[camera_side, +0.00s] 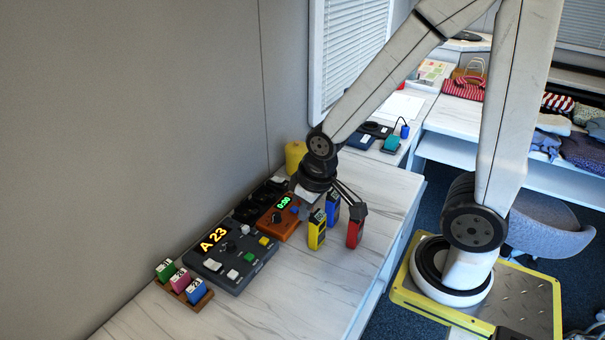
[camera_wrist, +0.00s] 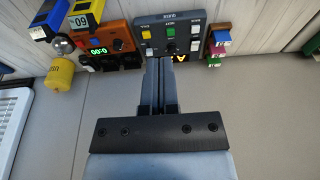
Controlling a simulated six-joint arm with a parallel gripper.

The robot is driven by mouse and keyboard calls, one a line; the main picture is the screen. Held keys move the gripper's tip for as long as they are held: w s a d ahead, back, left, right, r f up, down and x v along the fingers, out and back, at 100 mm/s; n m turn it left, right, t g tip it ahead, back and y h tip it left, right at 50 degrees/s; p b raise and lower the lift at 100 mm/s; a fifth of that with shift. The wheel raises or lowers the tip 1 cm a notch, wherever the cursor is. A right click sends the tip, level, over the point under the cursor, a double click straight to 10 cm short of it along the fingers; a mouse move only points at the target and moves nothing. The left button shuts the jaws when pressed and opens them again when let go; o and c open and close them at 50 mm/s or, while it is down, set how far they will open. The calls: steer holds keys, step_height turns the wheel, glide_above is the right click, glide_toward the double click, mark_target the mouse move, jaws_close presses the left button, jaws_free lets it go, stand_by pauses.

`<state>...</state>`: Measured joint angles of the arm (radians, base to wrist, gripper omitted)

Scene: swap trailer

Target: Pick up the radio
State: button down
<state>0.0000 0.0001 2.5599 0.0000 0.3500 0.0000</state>
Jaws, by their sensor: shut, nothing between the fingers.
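Three small radios stand upright in a group on the marble-topped counter. They are a yellow radio (camera_side: 316,232), a blue radio (camera_side: 332,209) and a red radio (camera_side: 354,234). The wrist view shows the yellow radio (camera_wrist: 86,14) and blue radio (camera_wrist: 45,22) at its upper left; I do not make out the red one there. My gripper (camera_side: 303,196) is above the counter, just behind and left of the radios, partly hidden by my wrist parts. In the wrist view my gripper (camera_wrist: 162,62) has its fingers together, with nothing between them, pointing towards the dark console.
A dark console (camera_side: 228,262) with a lit display, an orange timer box (camera_side: 277,218) and a rack of coloured tags (camera_side: 183,283) stand left of the radios. A yellow cylinder (camera_side: 295,155) stands by the wall (camera_side: 130,130). The counter's front left part is clear.

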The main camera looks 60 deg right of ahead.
steer(key=shift+c, duration=1)
jaws_free()
steer(key=n+g, duration=0.2)
steer(key=n, duration=1.5)
glide_above(333, 194)
steer(key=a, duration=0.1)
steer(key=f, duration=0.8)
steer(key=shift+w+a+f, duration=0.1)
steer(key=shift+w+f, duration=0.1)
steer(key=shift+f, duration=0.1)
steer(key=shift+s+d+f+n+g, duration=0.15)
steer(key=shift+d+f+n+g, duration=0.15)
steer(key=shift+d+n, duration=0.25)
steer(key=shift+f, duration=1.3)
